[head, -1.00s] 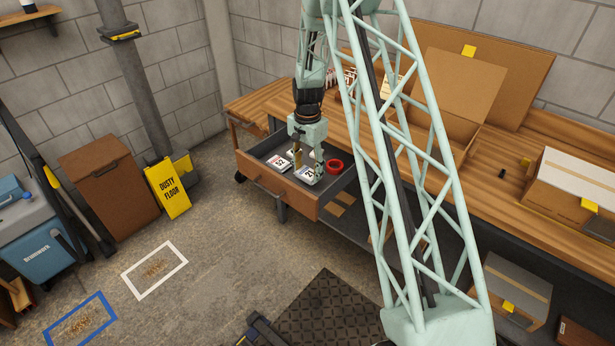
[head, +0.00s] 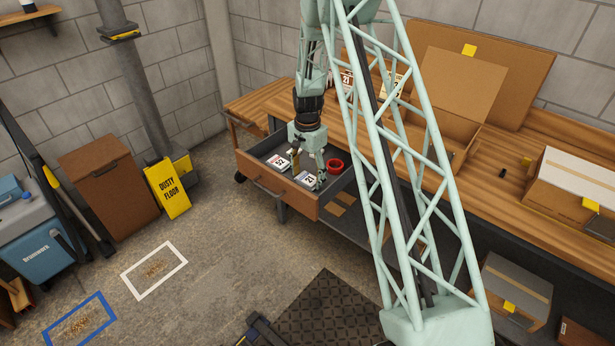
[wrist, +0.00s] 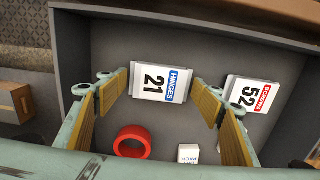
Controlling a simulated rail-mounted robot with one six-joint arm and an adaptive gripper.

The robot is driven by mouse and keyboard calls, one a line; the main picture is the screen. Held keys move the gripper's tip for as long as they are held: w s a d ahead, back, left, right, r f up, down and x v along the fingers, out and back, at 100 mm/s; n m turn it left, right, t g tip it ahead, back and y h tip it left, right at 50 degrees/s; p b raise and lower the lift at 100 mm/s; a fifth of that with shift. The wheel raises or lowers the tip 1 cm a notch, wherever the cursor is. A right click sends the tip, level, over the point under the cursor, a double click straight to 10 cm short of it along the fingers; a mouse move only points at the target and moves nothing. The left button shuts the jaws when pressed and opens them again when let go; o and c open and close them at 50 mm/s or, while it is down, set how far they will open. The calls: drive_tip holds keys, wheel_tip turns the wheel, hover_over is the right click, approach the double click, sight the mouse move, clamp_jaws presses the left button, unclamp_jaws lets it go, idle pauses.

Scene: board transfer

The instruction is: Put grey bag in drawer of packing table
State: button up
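A bag with a white label reading 21 HINGES and grey edges (wrist: 160,82) lies on the floor of the open drawer (head: 262,178); it also shows in the head view (head: 309,180). My gripper (wrist: 156,88) is open above it, one finger on either side, with a gap between bag and each finger. In the head view my gripper (head: 308,166) reaches down into the drawer. The packing table (head: 345,130) stands behind the drawer.
Also in the drawer are a bag labelled 52 (wrist: 250,95), a red ring (wrist: 132,142) and a small white box (wrist: 188,153). Cards or bags marked with numbers (head: 346,79) stand on the tabletop. A yellow dusty-floor sign (head: 168,188) stands left of the drawer.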

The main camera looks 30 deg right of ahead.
sight(308, 179)
drive_tip(key=shift+r, duration=0.1)
idle(0.3)
wheel_tip(308, 179, up, 12)
drive_tip(key=p, duration=0.1)
idle(0.7)
idle(0.4)
drive_tip(key=shift+r, duration=0.1)
